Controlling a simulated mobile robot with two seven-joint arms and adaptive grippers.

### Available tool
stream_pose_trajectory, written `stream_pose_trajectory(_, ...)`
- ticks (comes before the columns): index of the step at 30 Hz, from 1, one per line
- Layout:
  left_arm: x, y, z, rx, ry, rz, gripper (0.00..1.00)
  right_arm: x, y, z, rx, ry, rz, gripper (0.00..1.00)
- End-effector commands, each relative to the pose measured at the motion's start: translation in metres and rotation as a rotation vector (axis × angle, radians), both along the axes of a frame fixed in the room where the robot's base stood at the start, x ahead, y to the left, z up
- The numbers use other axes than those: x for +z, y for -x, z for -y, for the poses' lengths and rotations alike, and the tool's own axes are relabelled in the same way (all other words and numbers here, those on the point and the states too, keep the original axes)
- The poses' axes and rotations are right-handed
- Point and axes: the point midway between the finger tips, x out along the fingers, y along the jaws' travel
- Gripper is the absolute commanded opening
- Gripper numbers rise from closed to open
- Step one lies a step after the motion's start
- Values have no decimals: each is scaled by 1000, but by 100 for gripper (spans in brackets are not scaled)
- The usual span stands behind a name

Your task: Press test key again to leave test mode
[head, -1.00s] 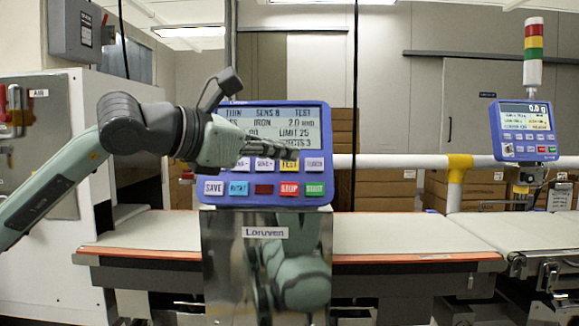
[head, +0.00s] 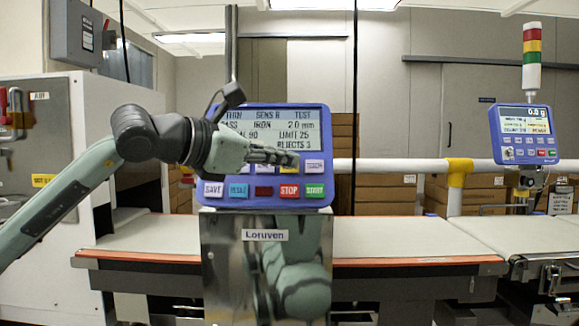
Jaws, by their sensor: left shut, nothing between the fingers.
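Under the display are two rows of keys. The yellow test key (head: 289,170) is in the upper row, mostly hidden behind my fingers. My left gripper (head: 292,159) comes in from the left, shut and empty, with its fingertips in front of that key. I cannot tell whether they touch it. My right gripper is not in view.
Below the test key lie the red STOP key (head: 289,191) and a green key (head: 314,190). The conveyor belt (head: 400,234) runs behind the steel pedestal (head: 225,285). A second display unit (head: 522,133) with a signal tower (head: 532,60) stands at the right.

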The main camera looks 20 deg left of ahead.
Motion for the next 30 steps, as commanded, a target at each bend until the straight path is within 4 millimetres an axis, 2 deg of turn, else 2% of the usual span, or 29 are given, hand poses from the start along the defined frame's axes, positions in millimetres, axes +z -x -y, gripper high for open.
stream_pose_trajectory(22,0,0,0,0,0,0,0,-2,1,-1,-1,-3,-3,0)
stream_pose_trajectory(30,-5,-7,-2,0,0,0,0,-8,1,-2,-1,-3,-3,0)
